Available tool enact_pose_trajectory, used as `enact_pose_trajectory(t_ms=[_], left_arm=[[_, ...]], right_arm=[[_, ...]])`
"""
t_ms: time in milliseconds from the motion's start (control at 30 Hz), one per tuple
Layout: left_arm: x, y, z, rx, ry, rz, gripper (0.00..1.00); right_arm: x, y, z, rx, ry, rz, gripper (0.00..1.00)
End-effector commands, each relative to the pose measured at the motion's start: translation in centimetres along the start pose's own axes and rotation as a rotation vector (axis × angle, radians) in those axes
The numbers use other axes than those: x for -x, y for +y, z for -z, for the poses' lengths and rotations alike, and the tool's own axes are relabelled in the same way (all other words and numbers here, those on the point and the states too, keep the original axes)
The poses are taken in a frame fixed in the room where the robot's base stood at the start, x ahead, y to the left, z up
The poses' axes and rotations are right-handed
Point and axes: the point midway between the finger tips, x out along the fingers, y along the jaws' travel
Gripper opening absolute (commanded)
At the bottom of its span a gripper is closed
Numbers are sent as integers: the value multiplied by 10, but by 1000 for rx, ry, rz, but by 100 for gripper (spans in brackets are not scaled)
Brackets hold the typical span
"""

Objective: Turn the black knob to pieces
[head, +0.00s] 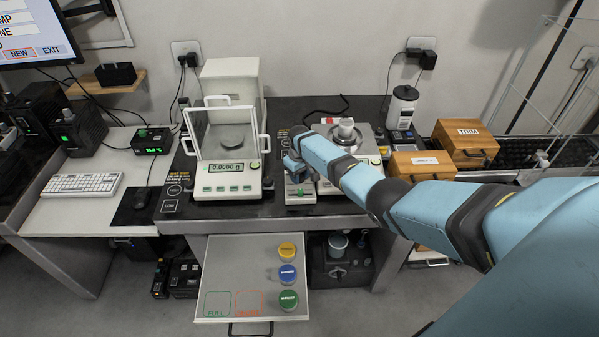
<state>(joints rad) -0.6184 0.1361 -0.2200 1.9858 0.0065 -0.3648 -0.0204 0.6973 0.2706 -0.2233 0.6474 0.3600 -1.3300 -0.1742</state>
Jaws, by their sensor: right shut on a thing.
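My right arm reaches in from the right, and its gripper (294,169) is at the small grey control box (301,196) between the two balances. The gripper points down and is shut on what appears to be the black knob at the back of this box. The knob is hidden behind the gripper, so its setting cannot be read. A green mark shows on the front of the box. My left gripper is not in view.
The left balance (227,190) reads 0.0000 g close beside my gripper. The right balance (345,131) is partly behind my arm. An open drawer (225,260) below holds yellow, blue and green round lids. Wooden boxes (465,143) stand at right.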

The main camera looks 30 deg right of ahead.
Motion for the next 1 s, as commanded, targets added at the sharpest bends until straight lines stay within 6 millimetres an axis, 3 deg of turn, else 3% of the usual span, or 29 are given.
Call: enact_pose_trajectory(t_ms=[400,1000], left_arm=[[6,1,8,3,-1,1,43],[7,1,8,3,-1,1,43]], right_arm=[[1,0,0,-213,1,0,10],[1,0,1,-251,2,1,10]])
